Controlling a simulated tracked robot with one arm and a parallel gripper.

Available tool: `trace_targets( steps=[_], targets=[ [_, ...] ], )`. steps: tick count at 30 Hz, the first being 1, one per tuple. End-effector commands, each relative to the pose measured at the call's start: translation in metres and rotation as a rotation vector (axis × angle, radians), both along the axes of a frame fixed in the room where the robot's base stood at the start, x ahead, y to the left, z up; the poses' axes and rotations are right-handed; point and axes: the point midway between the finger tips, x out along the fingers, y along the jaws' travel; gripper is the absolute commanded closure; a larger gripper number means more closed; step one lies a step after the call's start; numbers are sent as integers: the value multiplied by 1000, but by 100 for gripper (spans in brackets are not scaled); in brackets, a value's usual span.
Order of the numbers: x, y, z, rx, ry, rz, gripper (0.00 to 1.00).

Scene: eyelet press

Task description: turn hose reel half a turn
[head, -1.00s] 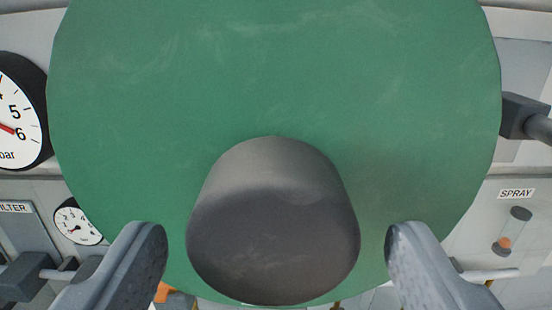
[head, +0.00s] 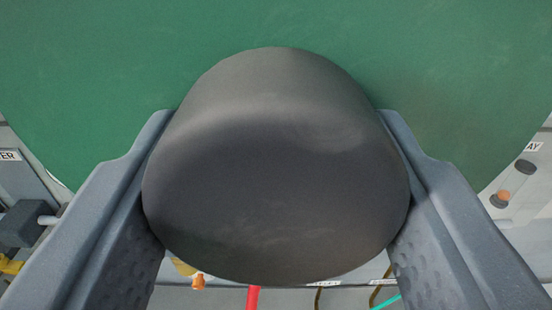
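A large green disc (head: 270,25), which looks like the hose reel, fills the upper part of the head view. A thick dark grey round knob (head: 275,190) stands out from the disc's lower part towards me. My gripper (head: 277,115) has one finger on each side of the knob. The fingertips reach past its front face towards the disc, and no gap shows between fingers and knob. The knob hides parts of the inner finger faces, so the contact itself is not fully visible.
A light grey panel lies behind the disc. At the left is a dark block fitting (head: 25,223). Below the knob are a red hose or rod (head: 253,298) and small orange and yellow parts.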

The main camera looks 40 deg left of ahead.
Motion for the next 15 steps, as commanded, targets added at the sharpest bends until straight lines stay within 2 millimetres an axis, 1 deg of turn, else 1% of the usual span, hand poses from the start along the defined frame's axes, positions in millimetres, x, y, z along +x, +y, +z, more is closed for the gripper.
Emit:
trace_targets(
  steps=[10, 15],
  targets=[
    [1, -1, 2, -100, -91, -1, 93],
    [0, -1, 1, -123, -109, -1, 93]
  ],
)
